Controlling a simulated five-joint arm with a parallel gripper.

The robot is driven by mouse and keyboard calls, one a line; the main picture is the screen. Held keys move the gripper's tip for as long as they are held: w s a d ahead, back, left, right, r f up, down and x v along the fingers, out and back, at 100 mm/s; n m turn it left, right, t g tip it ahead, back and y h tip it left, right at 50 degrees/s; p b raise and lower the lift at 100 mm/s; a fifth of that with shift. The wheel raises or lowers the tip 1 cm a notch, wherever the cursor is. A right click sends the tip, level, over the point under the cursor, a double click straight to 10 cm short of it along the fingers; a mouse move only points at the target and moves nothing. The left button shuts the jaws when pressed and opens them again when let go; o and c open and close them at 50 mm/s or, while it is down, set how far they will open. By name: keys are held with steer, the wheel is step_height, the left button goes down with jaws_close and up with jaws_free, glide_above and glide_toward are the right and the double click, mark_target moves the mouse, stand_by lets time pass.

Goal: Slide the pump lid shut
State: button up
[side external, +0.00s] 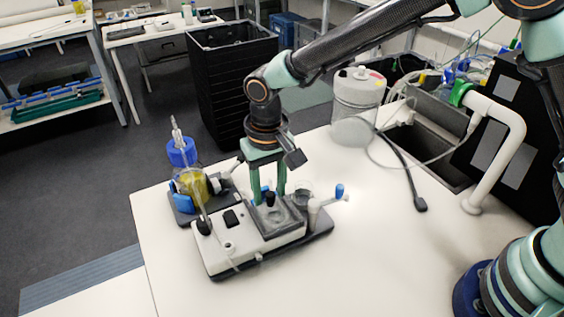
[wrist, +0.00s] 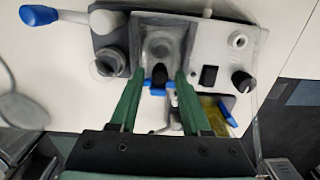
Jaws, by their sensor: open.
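The pump (side external: 228,250) is a white and grey unit lying on the white bench in the side view; it also shows at the top of the wrist view (wrist: 215,45). Its lid (side external: 277,216) looks like a greyish, partly clear plate with a small upright black knob (wrist: 160,75). My gripper (side external: 269,196) has green fingers pointing down over the pump. The fingers are open, one on each side of the knob, apart from it in the wrist view. Whether the fingertips touch the lid cannot be told.
A bottle of yellow liquid (side external: 190,184) with a blue cap stands just behind and left of the pump. A blue-tipped lever (side external: 339,191) sticks out at the pump's right. A clear container (side external: 357,100) stands behind. The bench front is clear.

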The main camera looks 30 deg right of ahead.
mark_target(284, 225)
steer(key=shift+s+a, duration=0.15)
steer(key=shift+s, duration=2.85)
steer(key=shift+r, duration=2.3)
steer(key=w+d+r+t+y, duration=0.1)
steer(key=w+d+r+t, duration=0.1)
steer(key=d+r, duration=0.8)
steer(key=s+d+r+t, duration=0.1)
steer(key=s+d, duration=0.2)
steer(key=d, duration=0.5)
steer(key=s+d+r+t+h, duration=0.1)
steer(key=s+d+t, duration=0.1)
steer(key=d, duration=0.6)
steer(key=shift+s+n+t, duration=0.3)
steer(key=shift+s, duration=0.25)
steer(key=shift+a, duration=0.15)
steer(key=shift+c, duration=0.2)
